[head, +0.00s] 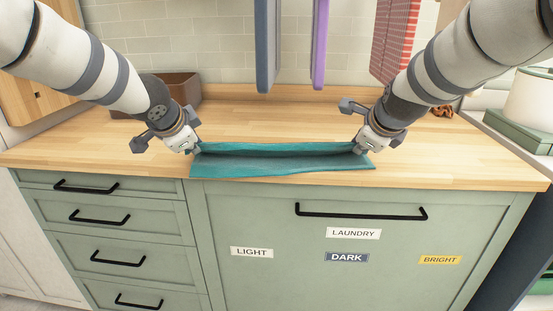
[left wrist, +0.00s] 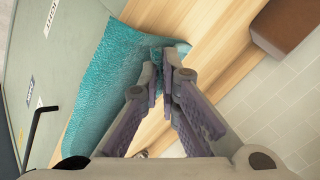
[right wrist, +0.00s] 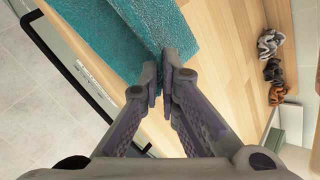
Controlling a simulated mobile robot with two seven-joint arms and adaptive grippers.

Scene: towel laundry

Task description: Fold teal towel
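The teal towel (head: 280,162) lies as a wide, low strip along the front edge of the wooden counter, with its back edge raised between my two grippers. My left gripper (head: 194,150) is at its back left corner; in the left wrist view its fingers (left wrist: 162,78) are closed together on the towel's edge (left wrist: 108,75). My right gripper (head: 359,149) is at the back right corner; in the right wrist view its fingers (right wrist: 168,75) are closed on the towel (right wrist: 110,45). The bits of cloth between the fingertips are mostly hidden.
The wooden counter (head: 270,115) is clear behind the towel. A brown box (head: 180,85) stands at the back left. Blue, purple and red cloths (head: 319,45) hang above the back. Small dark and orange bundles (right wrist: 272,68) lie at the right. Green drawers are below.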

